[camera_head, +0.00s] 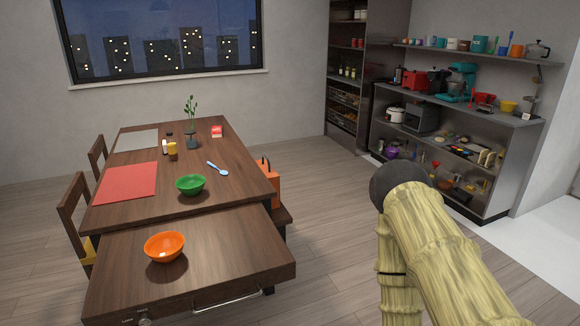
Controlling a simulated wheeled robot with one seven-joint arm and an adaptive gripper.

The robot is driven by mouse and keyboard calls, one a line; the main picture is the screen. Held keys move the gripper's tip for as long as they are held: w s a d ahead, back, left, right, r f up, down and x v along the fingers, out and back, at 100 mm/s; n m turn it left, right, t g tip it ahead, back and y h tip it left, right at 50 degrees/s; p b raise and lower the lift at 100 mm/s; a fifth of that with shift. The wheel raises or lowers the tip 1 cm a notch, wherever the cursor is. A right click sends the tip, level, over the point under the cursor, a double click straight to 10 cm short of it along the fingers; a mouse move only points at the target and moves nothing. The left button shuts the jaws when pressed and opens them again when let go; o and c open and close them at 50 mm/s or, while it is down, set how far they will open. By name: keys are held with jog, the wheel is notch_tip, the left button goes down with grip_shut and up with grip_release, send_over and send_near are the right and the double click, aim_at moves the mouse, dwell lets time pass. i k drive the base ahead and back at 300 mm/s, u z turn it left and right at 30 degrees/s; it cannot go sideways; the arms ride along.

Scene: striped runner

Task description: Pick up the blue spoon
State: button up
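The blue spoon (218,168) lies flat on the brown wooden table (232,190). Its handle points to the upper left and its pale bowl end to the lower right. It lies behind and to the right of a green bowl (190,185), apart from it. Nothing covers the spoon. My arm shows at the lower right, over the floor and well to the right of the table. My gripper does not show in this view.
An orange bowl (165,246) stands on the near tabletop section. A red mat (125,183), a plant vase (192,141), a yellow cup (172,148) and a red-white box (216,131) are on the table. An orange chair (270,184) stands at its right edge. Open floor lies right.

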aim_at(222, 172)
jog(key=z, duration=0.9)
jog(key=i, duration=3.95)
jog(key=u, duration=3.25)
